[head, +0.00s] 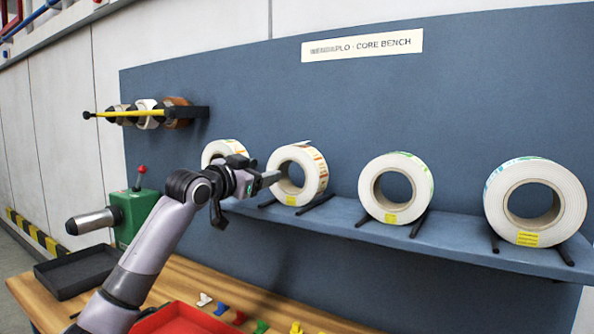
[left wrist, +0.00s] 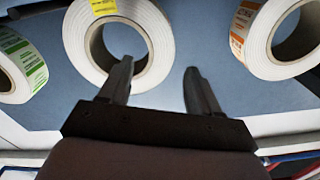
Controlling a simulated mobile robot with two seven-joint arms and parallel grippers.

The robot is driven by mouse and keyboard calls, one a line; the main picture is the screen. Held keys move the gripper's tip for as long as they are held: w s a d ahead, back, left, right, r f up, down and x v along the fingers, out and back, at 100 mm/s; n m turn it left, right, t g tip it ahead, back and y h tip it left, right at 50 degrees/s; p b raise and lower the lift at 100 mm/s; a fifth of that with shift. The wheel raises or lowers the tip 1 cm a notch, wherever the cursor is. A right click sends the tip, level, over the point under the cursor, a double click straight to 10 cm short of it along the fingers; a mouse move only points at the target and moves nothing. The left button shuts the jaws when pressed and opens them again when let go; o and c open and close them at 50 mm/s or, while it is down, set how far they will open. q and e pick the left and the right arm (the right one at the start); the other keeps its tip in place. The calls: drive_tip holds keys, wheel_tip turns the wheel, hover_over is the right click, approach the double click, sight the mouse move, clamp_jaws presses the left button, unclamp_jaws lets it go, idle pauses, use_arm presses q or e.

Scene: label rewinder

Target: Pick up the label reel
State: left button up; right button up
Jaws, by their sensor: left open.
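Several white label reels stand upright in a row on a blue shelf (head: 345,216) in the head view: one at the left (head: 221,150), partly behind my arm, a second (head: 314,180) with an orange-marked edge, a third (head: 420,192) with a green-marked edge, and a large one (head: 572,205) at the right. My left gripper (head: 268,180) is open and empty, in front of the second reel's left side. In the left wrist view my open fingers (left wrist: 160,80) show one finger over the middle reel (left wrist: 76,40) and the other over bare blue panel. Contact cannot be told.
Black pegs flank the reels on the shelf. A green machine (head: 135,215), a black tray (head: 80,270) and a red tray (head: 180,320) are at the left. Small coloured pieces lie on the wooden bench.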

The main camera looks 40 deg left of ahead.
use_arm(q)
drive_tip(key=shift+w+a+p, duration=0.2)
drive_tip(key=shift+w+p, duration=0.15)
drive_tip(key=shift+w, duration=1.1)
clamp_jaws()
drive_tip(key=shift+r, duration=0.1)
drive_tip(key=shift+r, duration=0.15)
wheel_tip(320, 180, up, 20)
drive_tip(key=shift+s+f, duration=0.1)
drive_tip(key=shift+f, duration=0.1)
